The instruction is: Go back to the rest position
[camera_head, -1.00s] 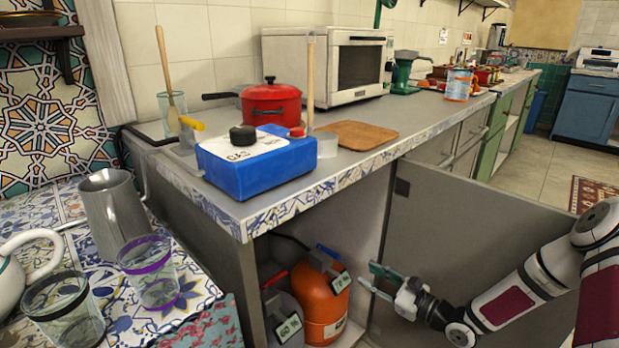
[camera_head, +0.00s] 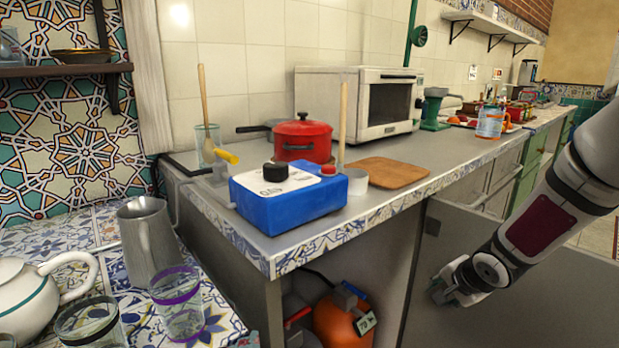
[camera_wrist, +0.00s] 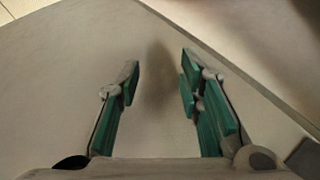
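My gripper (camera_head: 447,290) is at the lower right in the head view, beside the open grey cabinet door (camera_head: 480,265). In the wrist view, my gripper (camera_wrist: 158,80) has its two green-padded fingers apart with nothing between them. A plain pale surface lies beyond the fingers. In the head view, the fingertips are small and partly hidden by the wrist. The orange gas cylinder (camera_head: 338,325) stands in the open cabinet to the left of my gripper, apart from it.
A blue gas box (camera_head: 290,205) stands at the counter's near corner. A red pot (camera_head: 303,140), a wooden board (camera_head: 385,173) and a white oven (camera_head: 358,100) are behind it. A metal jug (camera_head: 148,240), glasses and a white teapot (camera_head: 30,300) stand on the tiled surface at left.

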